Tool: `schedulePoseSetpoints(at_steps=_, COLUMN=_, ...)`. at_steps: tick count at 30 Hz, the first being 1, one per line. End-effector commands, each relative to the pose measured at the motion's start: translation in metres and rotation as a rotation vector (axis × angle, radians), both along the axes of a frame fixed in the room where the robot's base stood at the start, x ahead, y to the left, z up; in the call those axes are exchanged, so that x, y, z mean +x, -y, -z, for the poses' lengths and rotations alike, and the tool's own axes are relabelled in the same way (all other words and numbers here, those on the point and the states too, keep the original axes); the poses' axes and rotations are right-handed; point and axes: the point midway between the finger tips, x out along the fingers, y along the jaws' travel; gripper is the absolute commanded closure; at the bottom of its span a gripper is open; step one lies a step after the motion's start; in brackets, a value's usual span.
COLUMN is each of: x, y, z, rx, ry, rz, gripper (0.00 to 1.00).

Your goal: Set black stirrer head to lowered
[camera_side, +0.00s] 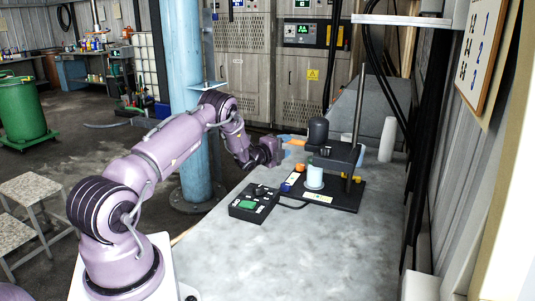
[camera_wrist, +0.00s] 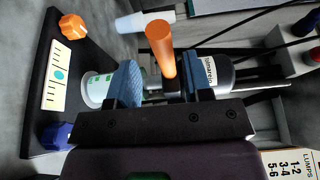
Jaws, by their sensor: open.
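The black stirrer head (camera_side: 318,131) is on a stand with an upright grey post (camera_side: 358,115). Its dark arm stands just above a pale cup (camera_side: 314,178) on the black base. In the wrist view the head (camera_wrist: 215,75) is on the right and the cup (camera_wrist: 98,90) on the left. An orange rod-like handle (camera_wrist: 160,48) shows between my open blue-padded fingers (camera_wrist: 160,85); contact cannot be told. In the side view my gripper (camera_side: 285,152) is just left of the head, at about its arm's height. The lower shaft is partly hidden by my fingers.
The base carries an orange knob (camera_wrist: 70,26), a blue knob (camera_wrist: 57,136) and a scale label (camera_wrist: 60,75). The table's front is clear.

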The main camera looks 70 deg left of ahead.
Motion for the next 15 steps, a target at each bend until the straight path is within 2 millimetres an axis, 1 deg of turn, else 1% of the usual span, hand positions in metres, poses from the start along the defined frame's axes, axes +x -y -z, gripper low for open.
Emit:
schedulePoseSetpoints(at_steps=1, x=-0.009, y=0.003, z=0.000, rx=-0.001, ry=-0.003, rz=-0.002, gripper=0.54)
schedulePoseSetpoints(at_steps=9, x=-0.056, y=0.022, z=0.001, rx=-0.002, ry=-0.004, rz=-0.003, gripper=0.54)
schedulePoseSetpoints(at_steps=15, x=-0.080, y=0.033, z=0.001, rx=-0.004, ry=-0.004, rz=-0.004, gripper=0.54)
